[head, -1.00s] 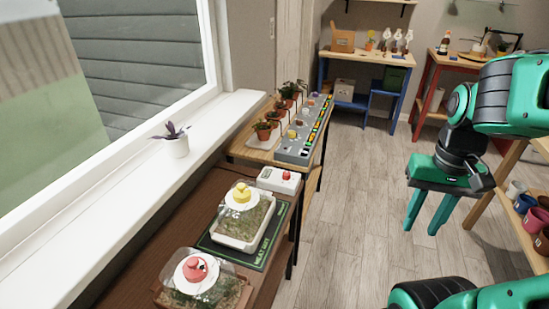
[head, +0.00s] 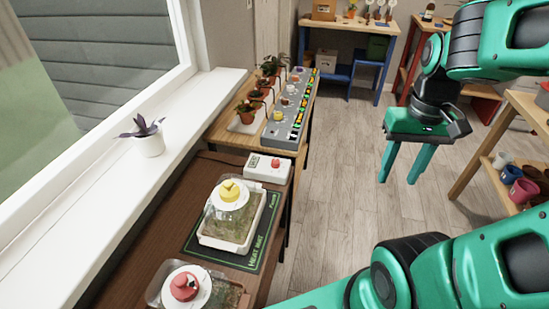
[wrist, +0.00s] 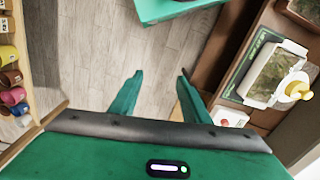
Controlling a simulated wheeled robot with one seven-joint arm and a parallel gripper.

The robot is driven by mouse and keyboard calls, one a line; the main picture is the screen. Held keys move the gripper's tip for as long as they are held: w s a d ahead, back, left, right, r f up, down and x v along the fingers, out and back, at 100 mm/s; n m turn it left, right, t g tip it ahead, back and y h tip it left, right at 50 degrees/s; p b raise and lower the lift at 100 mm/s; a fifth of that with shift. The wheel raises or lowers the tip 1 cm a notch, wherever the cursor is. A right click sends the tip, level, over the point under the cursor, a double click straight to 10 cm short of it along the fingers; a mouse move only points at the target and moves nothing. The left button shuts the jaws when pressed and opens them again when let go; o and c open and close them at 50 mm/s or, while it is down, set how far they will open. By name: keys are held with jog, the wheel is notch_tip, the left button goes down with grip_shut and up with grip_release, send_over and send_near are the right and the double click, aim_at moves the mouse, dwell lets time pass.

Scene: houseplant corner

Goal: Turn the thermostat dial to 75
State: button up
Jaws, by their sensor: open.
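The thermostat (head: 268,168) is a small white box with a red dial (head: 276,163) on top, standing behind the heat mat (head: 205,243). The dial's setting is too small to read. In the wrist view a white box (wrist: 228,117), seemingly the thermostat, lies right of my fingers. My gripper (head: 398,181) is open and empty, pointing down over the floor to the right of the tables. It is well apart from the thermostat. The open fingers also show in the wrist view (wrist: 161,72).
A clear-covered tray with a yellow knob (head: 230,190) sits on the mat; another with a red knob (head: 183,287) is nearer. Behind the thermostat are potted plants (head: 247,110) and a long grey panel (head: 288,115). A potted plant (head: 151,144) stands on the windowsill. The floor (head: 345,190) is clear.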

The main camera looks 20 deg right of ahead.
jog(key=w+a+n, duration=0.2)
jog(key=w+n, duration=0.1)
jog(key=w, duration=0.5)
jog(key=w+a+n, duration=0.3)
jog(key=w+n, duration=0.1)
jog(key=w, duration=0.4)
jog(key=n, duration=0.7)
send_near(276, 161)
notch_tip(276, 161, down, 8)
jog(key=shift+w+f, duration=0.1)
jog(key=shift+f, duration=0.15)
